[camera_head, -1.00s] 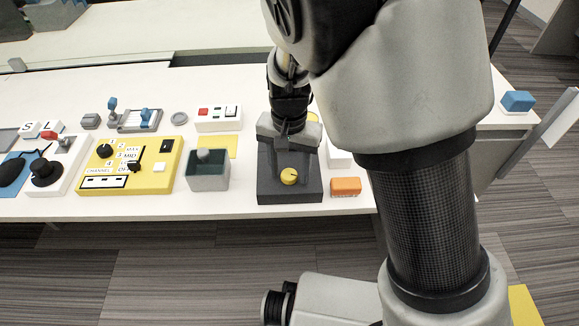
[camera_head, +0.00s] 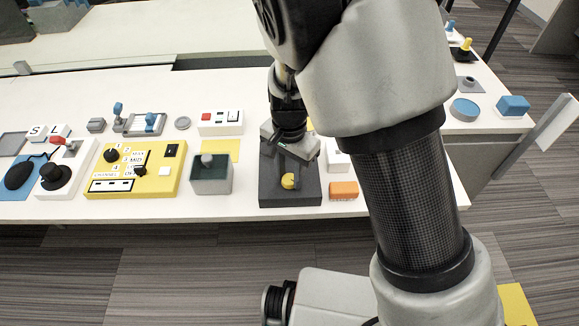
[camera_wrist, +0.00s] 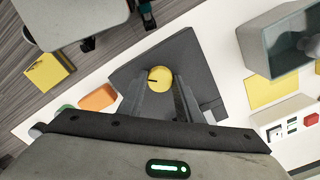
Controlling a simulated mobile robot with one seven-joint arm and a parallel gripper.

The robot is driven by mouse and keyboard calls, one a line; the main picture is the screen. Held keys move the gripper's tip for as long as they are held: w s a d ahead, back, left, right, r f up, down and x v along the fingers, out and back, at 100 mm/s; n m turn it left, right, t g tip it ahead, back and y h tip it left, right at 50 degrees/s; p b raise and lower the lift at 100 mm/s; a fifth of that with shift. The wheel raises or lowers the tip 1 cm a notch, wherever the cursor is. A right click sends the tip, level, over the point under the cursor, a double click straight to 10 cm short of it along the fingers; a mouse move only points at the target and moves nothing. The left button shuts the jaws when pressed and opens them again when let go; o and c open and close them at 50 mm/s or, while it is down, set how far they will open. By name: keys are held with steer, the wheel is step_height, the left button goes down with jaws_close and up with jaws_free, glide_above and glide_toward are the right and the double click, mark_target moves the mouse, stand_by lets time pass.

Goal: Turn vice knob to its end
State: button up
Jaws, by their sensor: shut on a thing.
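The yellow vice knob (camera_head: 288,181) sits on the front of the dark grey vice block (camera_head: 310,191) at the table's front edge. In the wrist view the knob (camera_wrist: 159,79) is round, with a dark mark on its face. My gripper (camera_wrist: 160,90) is shut on the knob, with a dark finger on either side of it. In the head view my gripper (camera_head: 289,172) reaches down over the vice from behind, turned at an angle, and hides part of the knob and the block.
An open grey-green box (camera_head: 211,179) stands left of the vice. An orange block (camera_head: 343,190) lies close on its right. A yellow control panel (camera_head: 135,178) is farther left. My arm hides part of the table's right side, where a blue block (camera_head: 513,105) sits.

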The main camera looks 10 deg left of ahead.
mark_target(290, 178)
steer(key=m+p, duration=0.4)
steer(key=shift+r+m, duration=0.3)
steer(key=m+p, duration=0.4)
steer(key=shift+m, duration=0.3)
steer(key=m+p, duration=0.4)
steer(key=m, duration=0.1)
steer(key=shift+p, duration=0.4)
steer(key=shift+w+f+m+p, duration=0.1)
steer(key=shift+f+m+p, duration=0.1)
steer(key=shift+m+p, duration=1.4)
steer(key=shift+m+b, duration=0.3)
steer(key=shift+m, duration=0.2)
steer(key=o, duration=1)
steer(key=shift+o, duration=0.2)
step_height(290, 178, up, 17)
steer(key=p, duration=0.2)
steer(key=shift+r, duration=0.15)
